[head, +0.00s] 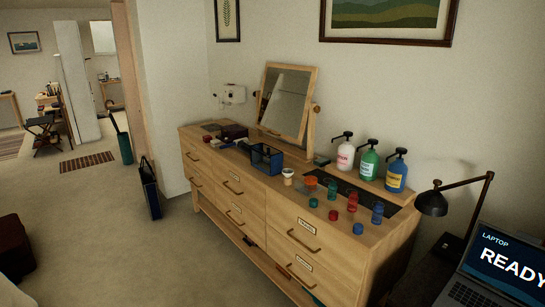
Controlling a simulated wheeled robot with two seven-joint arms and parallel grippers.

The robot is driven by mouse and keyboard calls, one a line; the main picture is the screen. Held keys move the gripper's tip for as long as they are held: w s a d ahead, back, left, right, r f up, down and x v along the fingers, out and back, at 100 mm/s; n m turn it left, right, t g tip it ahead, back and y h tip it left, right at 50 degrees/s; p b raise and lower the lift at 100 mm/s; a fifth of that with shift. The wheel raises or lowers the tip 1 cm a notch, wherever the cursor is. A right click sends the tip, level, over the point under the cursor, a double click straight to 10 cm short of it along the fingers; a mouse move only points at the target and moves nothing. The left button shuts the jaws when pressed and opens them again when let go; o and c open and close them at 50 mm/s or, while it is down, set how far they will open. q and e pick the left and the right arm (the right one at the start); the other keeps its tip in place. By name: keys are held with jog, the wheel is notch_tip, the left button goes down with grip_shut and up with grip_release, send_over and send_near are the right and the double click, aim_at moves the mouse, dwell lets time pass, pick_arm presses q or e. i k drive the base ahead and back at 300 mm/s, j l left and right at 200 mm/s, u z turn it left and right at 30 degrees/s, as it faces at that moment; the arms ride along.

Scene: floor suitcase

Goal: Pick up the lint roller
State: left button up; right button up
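I cannot make out a lint roller in the head view. A wooden dresser (320,217) stands along the wall with many small items on top, some too small to tell apart. Neither my left nor my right gripper is in view.
The dresser top holds a tilted mirror (286,103), a dark blue basket (266,158) and white (345,157), green (369,164) and blue (396,175) pump bottles. A laptop (498,265) and black lamp (433,203) are at right. A dark bag (150,190) stands on open carpet (110,230).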

aim_at(234, 142)
jog(key=i+j+u, duration=0.15)
jog(key=i+u, duration=0.25)
jog(key=i, duration=0.2)
jog(key=i+u, duration=0.4)
jog(key=i, duration=0.2)
jog(key=i+l+u, duration=0.4)
jog(key=i, duration=0.15)
jog(key=i+j+u, duration=0.1)
jog(key=i, duration=0.75)
jog(key=i+u, duration=0.1)
jog(key=i, duration=0.7)
jog(key=i+u, duration=0.15)
jog(key=i, duration=0.7)
jog(key=i+l+u, duration=0.1)
jog(key=i, duration=0.7)
jog(key=i+j+u, duration=0.1)
jog(key=i, duration=1.45)
jog(key=z, duration=1.75)
